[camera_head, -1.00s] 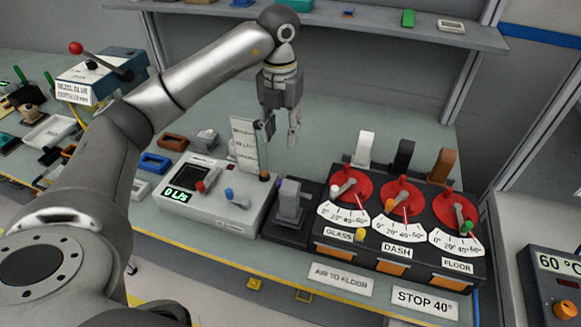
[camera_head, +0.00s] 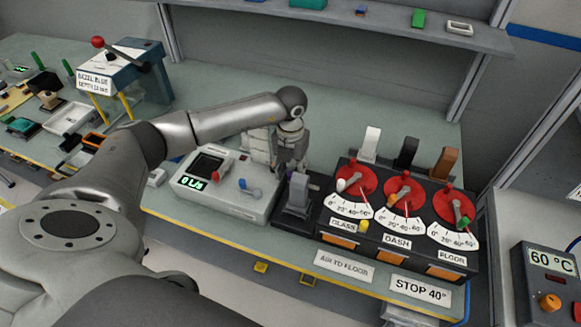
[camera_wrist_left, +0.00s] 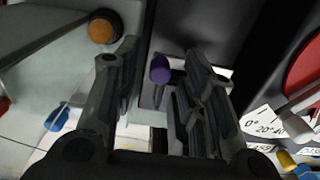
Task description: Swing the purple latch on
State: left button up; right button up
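The purple knob of the latch (camera_wrist_left: 160,69) shows in the left wrist view, on a thin stem beside a dark base. In the head view it cannot be made out behind my gripper. My left gripper (camera_wrist_left: 160,54) is open, with one finger on each side of the knob and visible gaps to both. In the head view my left gripper (camera_head: 290,168) points down just behind the grey block (camera_head: 298,194) on its dark base. My right gripper is not in view.
A grey console (camera_head: 222,200) with a display and red and blue levers stands left. A black panel with red dials (camera_head: 403,188) and handles stands close on the right. An orange knob (camera_wrist_left: 102,29) lies near the left finger.

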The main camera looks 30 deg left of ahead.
pick_arm(q)
jog(key=shift+c, duration=0.2)
grip_shut()
jog(key=shift+f+b, duration=0.1)
jog(key=shift+b, duration=0.2)
jog(key=m+b, duration=0.1)
jog(key=w+m+b, duration=0.1)
jog(key=b, duration=0.1)
jog(key=shift+a+f+m, duration=0.1)
jog(key=shift+f+m, duration=0.1)
jog(key=shift+m, duration=0.1)
jog(key=shift+w+r+m+b, duration=0.25)
jog(key=shift+w+m+b, duration=0.1)
jog(key=shift+m+b, duration=0.55)
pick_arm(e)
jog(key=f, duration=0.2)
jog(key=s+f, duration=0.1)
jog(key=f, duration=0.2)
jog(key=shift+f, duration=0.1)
pick_arm(q)
jog(key=shift+o, duration=0.2)
grip_release()
jog(key=shift+r, duration=0.1)
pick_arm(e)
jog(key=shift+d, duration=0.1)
